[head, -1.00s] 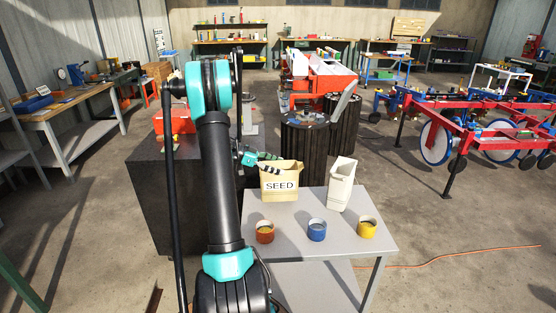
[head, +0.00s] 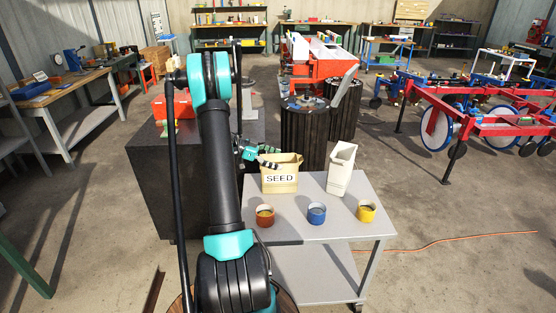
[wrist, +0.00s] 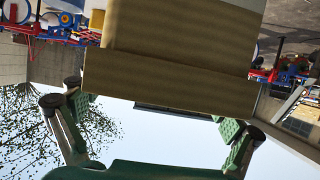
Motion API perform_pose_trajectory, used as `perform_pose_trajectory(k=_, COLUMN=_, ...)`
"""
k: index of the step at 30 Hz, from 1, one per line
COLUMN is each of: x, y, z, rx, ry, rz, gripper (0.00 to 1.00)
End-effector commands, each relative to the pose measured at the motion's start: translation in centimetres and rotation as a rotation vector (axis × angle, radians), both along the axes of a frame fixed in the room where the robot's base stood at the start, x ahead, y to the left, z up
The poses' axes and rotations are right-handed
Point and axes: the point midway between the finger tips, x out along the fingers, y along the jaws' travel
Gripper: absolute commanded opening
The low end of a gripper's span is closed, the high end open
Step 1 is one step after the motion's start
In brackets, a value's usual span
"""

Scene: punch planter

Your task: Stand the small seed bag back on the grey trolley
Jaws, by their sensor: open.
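The small seed bag (head: 281,182), cream-yellow and marked SEED, appears upright at the back left of the grey trolley (head: 330,230). Its lower part is seen against the trolley top; exact contact is hard to tell. My gripper (head: 268,156) is at the bag's upper left, its dark finger pads by the bag's upper edge. In the wrist view a large tan surface, likely the bag (wrist: 170,70), fills the top middle. The gripper's two green fingers (wrist: 155,135) are spread apart there, with sky between them and no visible grip on the bag.
A white open-topped container (head: 341,172) stands right of the bag. A red cup (head: 265,216), a blue cup (head: 317,214) and a yellow cup (head: 366,211) line the trolley's front. Dark drums (head: 304,135) stand behind. Open floor lies to the right, with an orange cable (head: 440,241).

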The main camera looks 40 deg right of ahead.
Motion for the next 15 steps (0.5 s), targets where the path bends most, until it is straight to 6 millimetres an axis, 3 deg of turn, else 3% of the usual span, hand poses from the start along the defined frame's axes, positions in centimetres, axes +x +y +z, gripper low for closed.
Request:
perform_pose_trajectory(k=8, x=0.0, y=0.0, z=-0.3, rx=-0.001, ry=0.001, rz=0.0, gripper=0.93)
perform_pose_trajectory(k=15, x=2.1, y=2.6, z=1.4, rx=0.0, ry=0.001, rz=0.004, gripper=0.93)
